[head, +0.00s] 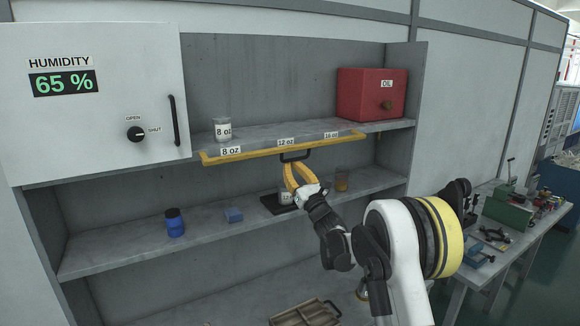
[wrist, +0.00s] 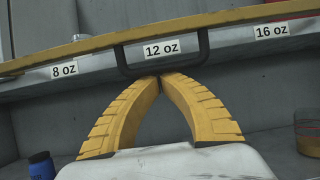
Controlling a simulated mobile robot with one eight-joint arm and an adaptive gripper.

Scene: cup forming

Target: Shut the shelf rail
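An 8 oz cup (head: 222,129) and a red oil box (head: 372,95) stand on the upper shelf. The lower shelf holds a blue jar (head: 174,223), a blue block (head: 233,215) and an amber-filled cup (head: 342,180). A white humidity cabinet (head: 90,140) is at left.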

